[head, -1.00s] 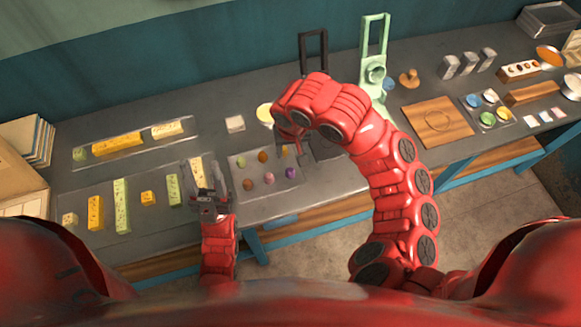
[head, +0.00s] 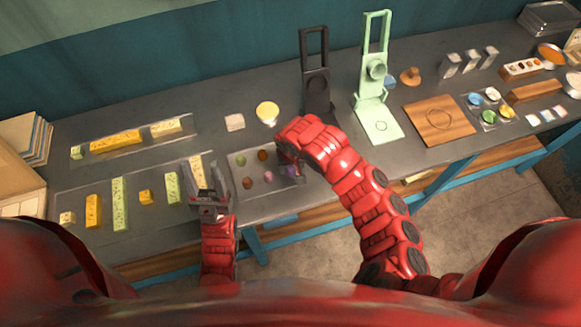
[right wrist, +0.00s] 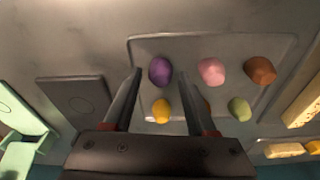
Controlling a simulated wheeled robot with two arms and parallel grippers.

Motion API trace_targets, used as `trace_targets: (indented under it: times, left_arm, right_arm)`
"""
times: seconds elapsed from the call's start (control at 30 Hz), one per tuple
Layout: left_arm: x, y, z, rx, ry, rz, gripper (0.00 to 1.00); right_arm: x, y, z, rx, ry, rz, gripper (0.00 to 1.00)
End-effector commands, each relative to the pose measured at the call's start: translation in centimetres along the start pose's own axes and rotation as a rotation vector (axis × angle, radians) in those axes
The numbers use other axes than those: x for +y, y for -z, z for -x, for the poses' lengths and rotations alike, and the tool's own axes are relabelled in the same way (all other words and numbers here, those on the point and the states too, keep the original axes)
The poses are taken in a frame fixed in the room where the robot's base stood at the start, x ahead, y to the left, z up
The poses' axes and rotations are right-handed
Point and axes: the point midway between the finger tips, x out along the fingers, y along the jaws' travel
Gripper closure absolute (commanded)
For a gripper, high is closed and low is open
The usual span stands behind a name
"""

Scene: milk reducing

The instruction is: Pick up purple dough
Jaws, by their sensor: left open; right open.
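The purple dough (right wrist: 160,70) is a round lump in a shallow tray (right wrist: 228,45). In the right wrist view it lies beyond and between the fingertips of my right gripper (right wrist: 160,78), which is open and empty. In the head view the right gripper (head: 294,174) is over the tray's right part and partly hides the purple dough. Pink (right wrist: 211,71), brown (right wrist: 260,70), yellow (right wrist: 161,111) and green (right wrist: 239,109) lumps share the tray; another is mostly hidden by a finger.
A dark press (head: 317,85) and a pale green press (head: 377,95) stand behind and right of the tray. A wooden board (head: 438,119) lies further right. Yellow and green blocks (head: 120,203) lie on the left. A yellow-filled bowl (head: 267,111) is behind the tray.

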Motion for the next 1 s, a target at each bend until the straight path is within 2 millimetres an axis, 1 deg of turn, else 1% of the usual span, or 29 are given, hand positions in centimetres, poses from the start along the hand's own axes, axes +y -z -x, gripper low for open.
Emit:
trace_targets:
  times: [0.03,0.2,0.5,0.57,0.6,0.77,0.8,0.83,1.0]
  left_arm:
    - [0.0,0.1,-0.5,0.0,0.0,0.0,0.5]
    - [0.0,0.1,-0.8,-0.001,0.0,0.0,0.5]
    - [0.0,0.1,-0.8,0.0,0.0,0.0,0.5]
    - [0.0,0.1,-0.8,0.0,0.0,0.0,0.5]
    - [0.0,0.1,-0.8,-0.001,0.0,0.0,0.5]
    - [0.0,0.1,-0.8,0.0,0.0,0.0,0.5]
    - [0.0,0.1,-0.8,-0.001,0.0,0.0,0.5]
    - [0.0,0.1,-0.8,0.0,0.0,0.0,0.5]
    - [0.0,0.1,-0.8,0.0,0.0,0.0,0.5]
  right_arm:
    - [-0.1,0.0,-0.4,-0.004,0.001,-0.001,0.43]
    - [-0.1,0.1,-1.6,0.001,0.002,0.0,0.43]
    - [-0.1,0.1,-2.0,0.002,0.002,-0.001,0.43]
    - [-0.1,0.1,-2.0,0.002,0.002,-0.001,0.54]
    - [-0.1,0.1,-2.0,0.002,0.002,-0.001,0.61]
    - [-0.1,0.1,-2.0,0.002,0.002,-0.001,0.9]
    - [-0.1,0.1,-2.0,0.002,0.002,-0.001,0.97]
    - [-0.1,0.1,-2.0,0.002,0.002,-0.001,1.0]
    - [-0.1,0.1,-2.0,0.002,0.002,-0.001,1.0]
